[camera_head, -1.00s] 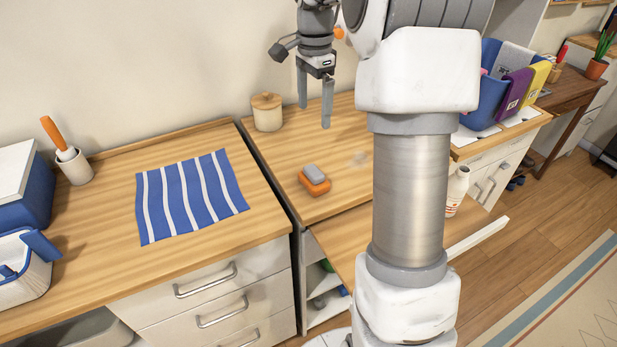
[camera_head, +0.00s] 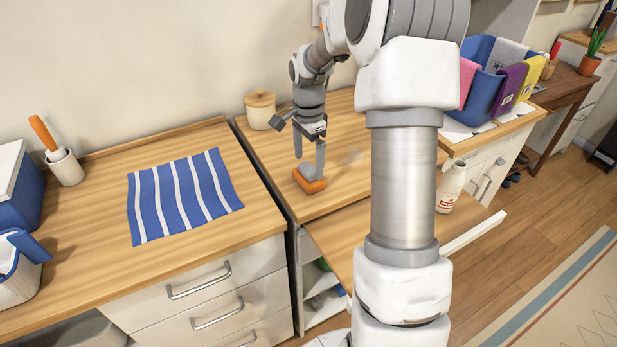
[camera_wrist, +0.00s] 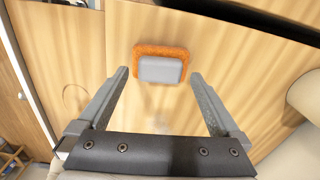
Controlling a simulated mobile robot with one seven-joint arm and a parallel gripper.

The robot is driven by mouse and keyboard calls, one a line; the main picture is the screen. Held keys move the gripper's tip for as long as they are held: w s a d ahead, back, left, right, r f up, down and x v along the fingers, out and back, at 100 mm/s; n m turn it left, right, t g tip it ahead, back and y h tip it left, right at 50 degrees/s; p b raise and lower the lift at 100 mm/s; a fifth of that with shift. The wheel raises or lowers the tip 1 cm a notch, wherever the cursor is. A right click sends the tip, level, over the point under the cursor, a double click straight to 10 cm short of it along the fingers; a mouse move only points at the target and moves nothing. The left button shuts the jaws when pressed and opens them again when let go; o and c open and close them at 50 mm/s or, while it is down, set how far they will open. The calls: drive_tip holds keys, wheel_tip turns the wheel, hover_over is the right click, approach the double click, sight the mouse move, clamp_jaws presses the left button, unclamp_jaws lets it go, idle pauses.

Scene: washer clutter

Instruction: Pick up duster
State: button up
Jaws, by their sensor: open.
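The duster, an orange pad with a grey block on top, lies on the right wooden counter in the head view (camera_head: 309,181). In the wrist view the duster (camera_wrist: 160,65) is upper centre, its width fitting between the two finger lines, just beyond the fingertips. My gripper (camera_head: 309,157) is open and empty, pointing down above the duster in the head view. One finger partly hides the duster there. In the wrist view both fingers of my gripper (camera_wrist: 158,74) are spread apart. I cannot tell the exact height left between the fingertips and the duster.
A lidded wooden jar (camera_head: 260,110) stands behind the duster, close to the arm. A striped blue cloth (camera_head: 185,197) lies on the left counter. A white bottle (camera_head: 450,190) and a blue bin with cloths (camera_head: 484,95) are at the right. The counter around the duster is clear.

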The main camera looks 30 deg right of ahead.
sight(312, 167)
drive_tip(key=shift+f, duration=0.9)
drive_tip(key=c, duration=1.3)
drive_tip(key=shift+r, duration=0.1)
drive_tip(key=r, duration=0.2)
drive_tip(key=d+r, duration=0.1)
drive_tip(key=r, duration=0.1)
drive_tip(key=shift+s+r, duration=0.1)
drive_tip(key=shift+r, duration=0.25)
drive_tip(key=s+d+r, duration=0.1)
drive_tip(key=d+r, duration=0.2)
drive_tip(key=d, duration=0.2)
drive_tip(key=s+d+r+p, duration=0.1)
drive_tip(key=s+d+r, duration=0.1)
drive_tip(key=d, duration=0.3)
drive_tip(key=shift+s+r, duration=0.25)
drive_tip(key=shift+r, duration=0.35)
drive_tip(key=o, duration=0.7)
drive_tip(key=c, duration=0.5)
